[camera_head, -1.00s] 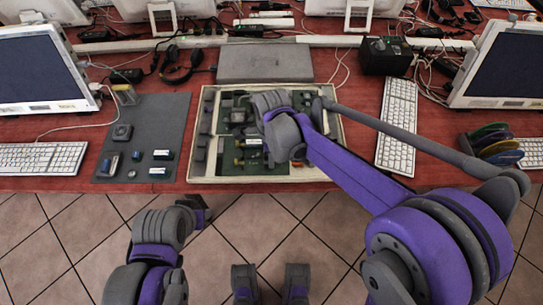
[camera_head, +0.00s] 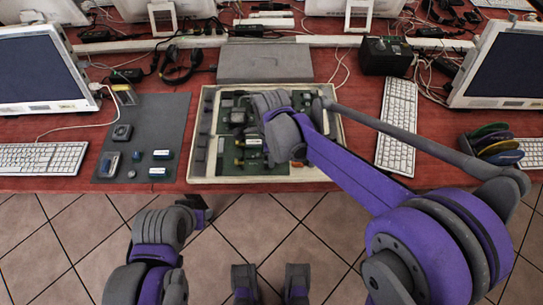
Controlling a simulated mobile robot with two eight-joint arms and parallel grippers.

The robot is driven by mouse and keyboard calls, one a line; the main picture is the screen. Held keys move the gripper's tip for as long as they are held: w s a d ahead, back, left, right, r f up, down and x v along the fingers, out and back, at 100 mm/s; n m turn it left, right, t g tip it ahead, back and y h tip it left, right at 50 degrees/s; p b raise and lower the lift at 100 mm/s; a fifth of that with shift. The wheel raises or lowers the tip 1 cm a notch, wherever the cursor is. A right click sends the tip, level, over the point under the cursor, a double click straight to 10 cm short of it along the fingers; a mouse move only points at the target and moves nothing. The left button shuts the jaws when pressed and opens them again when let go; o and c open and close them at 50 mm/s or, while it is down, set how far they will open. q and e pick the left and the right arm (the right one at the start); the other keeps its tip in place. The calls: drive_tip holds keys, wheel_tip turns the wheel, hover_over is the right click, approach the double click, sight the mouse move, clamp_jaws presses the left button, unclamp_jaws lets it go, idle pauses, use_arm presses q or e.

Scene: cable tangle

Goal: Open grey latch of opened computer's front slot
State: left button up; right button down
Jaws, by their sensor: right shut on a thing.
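The opened computer (camera_head: 198,169) lies on the red table as a shallow cream-rimmed case with green boards and dark parts inside. My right gripper (camera_head: 250,128) is over the middle of the case, low among its parts. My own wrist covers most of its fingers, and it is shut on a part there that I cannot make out. The grey latch and the front slot cannot be picked out under my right arm. My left gripper (camera_head: 203,214) is at the table's front edge, left of the case and away from it; its fingers are not clear.
A grey mat (camera_head: 142,120) with small parts lies left of the case. A grey flat panel (camera_head: 265,62) lies behind it. A white keyboard (camera_head: 396,125) and stacked coloured discs (camera_head: 492,144) are to the right. Monitors stand at both sides, with loose cables behind.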

drive_tip(key=shift+d, duration=0.1)
idle(0.4)
drive_tip(key=shift+d, duration=0.7)
drive_tip(key=c, duration=0.8)
unclamp_jaws()
wheel_tip(320, 180, up, 11)
drive_tip(key=p, duration=0.1)
